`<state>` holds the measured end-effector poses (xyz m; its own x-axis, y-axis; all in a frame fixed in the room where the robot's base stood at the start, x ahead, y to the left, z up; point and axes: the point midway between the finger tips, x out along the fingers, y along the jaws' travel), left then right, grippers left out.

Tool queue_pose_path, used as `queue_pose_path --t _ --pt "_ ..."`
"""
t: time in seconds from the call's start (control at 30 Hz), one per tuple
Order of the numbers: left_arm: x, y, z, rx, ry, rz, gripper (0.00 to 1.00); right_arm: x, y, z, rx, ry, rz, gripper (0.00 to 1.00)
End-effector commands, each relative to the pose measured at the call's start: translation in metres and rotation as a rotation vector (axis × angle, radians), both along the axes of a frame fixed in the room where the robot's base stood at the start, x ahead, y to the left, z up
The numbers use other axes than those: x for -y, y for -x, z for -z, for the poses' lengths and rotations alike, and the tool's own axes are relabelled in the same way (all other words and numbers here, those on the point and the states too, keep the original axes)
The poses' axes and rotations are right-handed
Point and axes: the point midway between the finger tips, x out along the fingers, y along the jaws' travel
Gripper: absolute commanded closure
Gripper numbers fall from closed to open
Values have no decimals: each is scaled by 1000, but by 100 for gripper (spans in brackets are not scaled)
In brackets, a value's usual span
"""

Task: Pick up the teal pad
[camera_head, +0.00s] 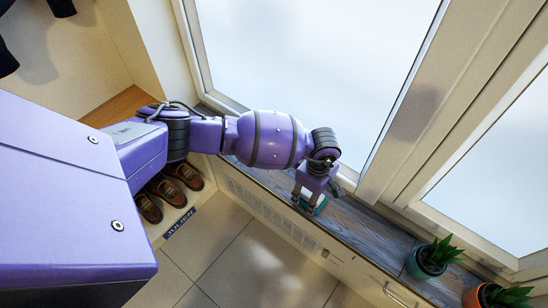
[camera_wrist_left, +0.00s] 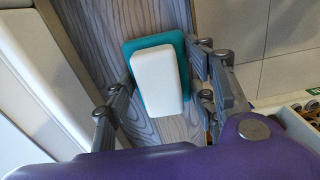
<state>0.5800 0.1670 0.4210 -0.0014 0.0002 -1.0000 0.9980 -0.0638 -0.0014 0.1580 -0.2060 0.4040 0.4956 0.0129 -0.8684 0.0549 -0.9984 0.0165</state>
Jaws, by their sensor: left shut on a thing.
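The teal pad (camera_wrist_left: 127,50) lies on or just above the grey wood-grain sill in the left wrist view, with a white rounded block (camera_wrist_left: 158,82) on its upper face. I cannot tell whether the white block is part of the pad. My left gripper (camera_wrist_left: 162,95) has its fingers on either side of the pad and is shut on it. In the head view the left gripper (camera_head: 312,203) points down at the sill, and only a teal edge of the pad (camera_head: 320,208) shows beneath it. My right gripper is not in view.
The grey wooden sill (camera_head: 365,232) runs below tall window frames (camera_head: 385,165). Potted succulents (camera_head: 432,258) stand at its right end. Brown shoes (camera_head: 168,190) sit in a cubby at left, by a name label (camera_head: 179,229). The tiled floor (camera_head: 255,262) is clear.

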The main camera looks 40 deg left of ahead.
Motion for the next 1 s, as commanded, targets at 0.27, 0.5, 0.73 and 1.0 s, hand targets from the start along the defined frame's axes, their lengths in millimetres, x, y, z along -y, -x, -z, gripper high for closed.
queue_pose_path --t 0.27,0.5,0.73,1.0 --pt "1 -5 -38 11 2 2 75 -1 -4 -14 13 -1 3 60" --pt "28 32 -90 12 4 6 75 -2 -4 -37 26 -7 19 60" --pt "61 78 -116 8 4 6 75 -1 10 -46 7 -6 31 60" --pt "81 106 -129 6 1 2 75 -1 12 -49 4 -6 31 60"
